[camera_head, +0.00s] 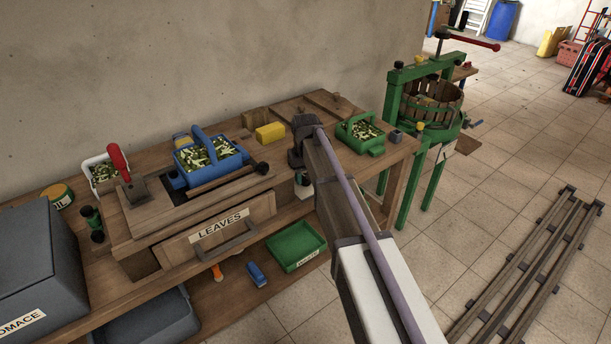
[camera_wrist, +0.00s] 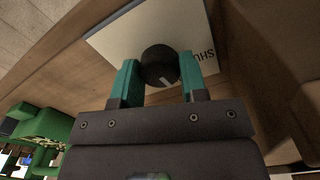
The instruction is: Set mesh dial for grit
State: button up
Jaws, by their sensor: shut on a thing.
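The mesh dial is a round black knob (camera_wrist: 158,64) with a short white mark, seen in the wrist view. The mark points down towards my gripper's body. The knob sits on a white plate (camera_wrist: 118,38) on a wooden face. Upside-down letters reading "SHU" show on the plate, partly hidden by a finger. My gripper (camera_wrist: 160,76) has its two teal fingers on either side of the knob and is shut on it. In the head view my arm reaches to the bench front, and the dial cannot be made out there.
The wooden bench (camera_head: 160,160) carries a blue basket (camera_head: 208,160) and a green basket (camera_head: 362,133) of olives and leaves. A drawer marked LEAVES (camera_head: 220,225) is in its front. A green tray (camera_head: 296,246) lies on the lower shelf. A green-framed press (camera_head: 410,115) stands to the right.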

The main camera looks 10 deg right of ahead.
aim_at(305, 176)
jog(key=shift+m, duration=0.7)
jog(key=o, duration=0.9)
notch_tip(305, 176, up, 11)
jog(key=p, duration=1)
jog(key=shift+f+p, duration=0.15)
jog(key=shift+p, duration=0.25)
